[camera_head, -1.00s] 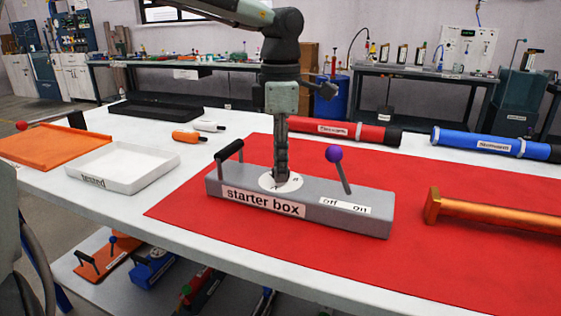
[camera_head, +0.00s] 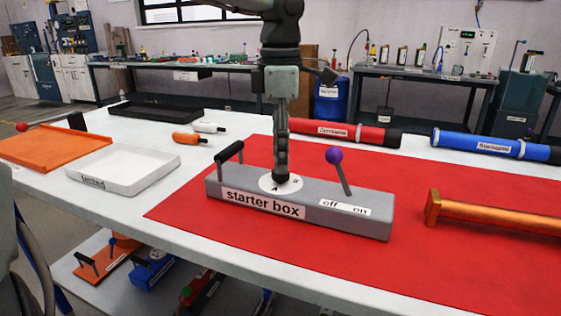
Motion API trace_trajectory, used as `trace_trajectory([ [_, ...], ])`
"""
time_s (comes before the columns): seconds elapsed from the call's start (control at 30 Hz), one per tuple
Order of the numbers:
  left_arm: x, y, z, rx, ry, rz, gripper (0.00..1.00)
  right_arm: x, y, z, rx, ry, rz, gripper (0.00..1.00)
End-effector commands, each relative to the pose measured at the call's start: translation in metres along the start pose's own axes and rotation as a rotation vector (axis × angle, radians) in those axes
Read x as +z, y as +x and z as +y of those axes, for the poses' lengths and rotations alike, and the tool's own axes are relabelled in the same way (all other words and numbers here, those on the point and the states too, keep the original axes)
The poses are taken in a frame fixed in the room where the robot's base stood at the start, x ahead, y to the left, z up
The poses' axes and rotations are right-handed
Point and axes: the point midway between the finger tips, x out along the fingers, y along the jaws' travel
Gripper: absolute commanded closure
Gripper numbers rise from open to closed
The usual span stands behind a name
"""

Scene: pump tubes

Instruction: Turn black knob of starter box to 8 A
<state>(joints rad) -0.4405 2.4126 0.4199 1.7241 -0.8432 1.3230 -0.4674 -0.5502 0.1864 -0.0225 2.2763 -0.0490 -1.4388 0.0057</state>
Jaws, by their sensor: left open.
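The grey starter box (camera_head: 231,190) sits on the red mat (camera_head: 420,262). It has a black handle at its left end, a white round dial (camera_head: 268,184) on top and a purple-tipped lever (camera_head: 334,156) above the "off on" label. My left gripper (camera_head: 281,178) points straight down over the dial, its fingertips at the dial's middle. It is open, seen edge-on, so the gap between its fingers does not show. The black knob is hidden behind the fingers, and the setting cannot be read. My right gripper is not in view.
An orange bar (camera_head: 490,213) lies on the mat to the right. Red (camera_head: 335,129) and blue (camera_head: 480,142) tubes lie behind the box. A white tray (camera_head: 122,187) labelled "tested" and an orange tray (camera_head: 40,148) stand at the left.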

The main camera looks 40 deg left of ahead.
Motion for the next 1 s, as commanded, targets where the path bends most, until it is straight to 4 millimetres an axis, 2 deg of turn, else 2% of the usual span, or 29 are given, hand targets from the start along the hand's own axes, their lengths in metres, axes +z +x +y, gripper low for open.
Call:
trace_trajectory([
  [0.03, 0.001, -0.013, 0.001, 0.005, 0.0, -0.002, 0.51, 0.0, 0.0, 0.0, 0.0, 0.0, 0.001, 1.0],
  [0.2, 0.001, -0.05, 0.0, 0.004, 0.0, -0.003, 0.51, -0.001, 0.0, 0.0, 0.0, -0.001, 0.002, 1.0],
  [0.43, 0.0, -0.085, 0.0, 0.003, 0.0, -0.001, 0.51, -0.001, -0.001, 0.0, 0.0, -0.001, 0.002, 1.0],
  [0.6, 0.0, -0.094, 0.0, 0.0, 0.002, 0.0, 0.51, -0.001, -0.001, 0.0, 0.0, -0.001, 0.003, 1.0],
  [1.0, 0.0, -0.094, 0.0, 0.0, 0.002, 0.0, 0.51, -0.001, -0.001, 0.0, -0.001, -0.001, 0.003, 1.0],
])
